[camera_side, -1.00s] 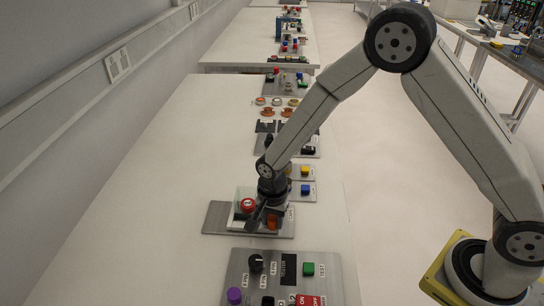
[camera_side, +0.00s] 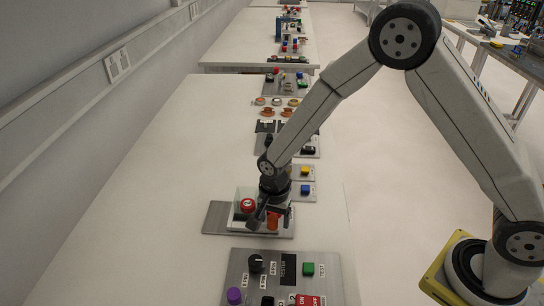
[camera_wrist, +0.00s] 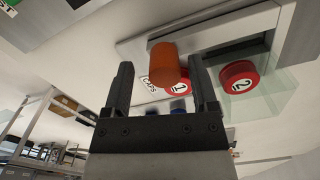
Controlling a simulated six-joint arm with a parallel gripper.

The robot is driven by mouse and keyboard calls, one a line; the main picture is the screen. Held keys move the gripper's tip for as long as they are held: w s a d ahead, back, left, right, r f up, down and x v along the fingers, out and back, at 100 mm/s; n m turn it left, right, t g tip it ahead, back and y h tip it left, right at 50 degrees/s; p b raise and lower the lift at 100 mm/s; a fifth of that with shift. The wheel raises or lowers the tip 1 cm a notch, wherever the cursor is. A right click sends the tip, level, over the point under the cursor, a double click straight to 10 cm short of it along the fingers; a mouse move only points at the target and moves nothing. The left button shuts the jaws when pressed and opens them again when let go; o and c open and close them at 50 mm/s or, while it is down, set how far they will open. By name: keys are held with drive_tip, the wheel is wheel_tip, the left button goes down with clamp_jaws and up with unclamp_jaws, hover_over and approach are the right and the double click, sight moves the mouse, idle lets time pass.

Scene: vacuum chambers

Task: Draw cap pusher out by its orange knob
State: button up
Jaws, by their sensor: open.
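The orange knob (camera_wrist: 164,62) is a short cylinder in the wrist view. It shows in line with the gap between my fingertips. In the side view the orange knob (camera_side: 272,221) is partly covered by my gripper (camera_side: 266,215). My gripper (camera_wrist: 161,66) is open, with one finger on each side of the knob in the picture; I cannot tell whether either touches it. A red cap marked 1 (camera_wrist: 180,82) is partly hidden behind the knob. A red cap marked 2 (camera_wrist: 239,78) is by a clear block. The pusher's body cannot be made out.
The fixture stands on a grey plate (camera_side: 218,218) on the white table (camera_side: 150,215). A control panel (camera_side: 320,268) with knobs and buttons lies nearer the camera. Small button plates (camera_side: 308,173) lie beyond the fixture. The table's left part is clear.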

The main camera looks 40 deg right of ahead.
drive_tip(key=shift+r, duration=3.6)
drive_tip(key=shift+d, duration=0.1)
drive_tip(key=shift+s+d+r, duration=0.2)
drive_tip(key=shift+s+d, duration=0.05)
drive_tip(key=shift+d, duration=0.05)
drive_tip(key=s+d+r+n+t, duration=0.2)
drive_tip(key=s+d+r+n, duration=0.2)
drive_tip(key=s+d+n, duration=0.6)
drive_tip(key=shift+s+d+r+n+t, duration=0.3)
drive_tip(key=shift+s+d+r+n, duration=0.1)
drive_tip(key=shift+s+n, duration=0.75)
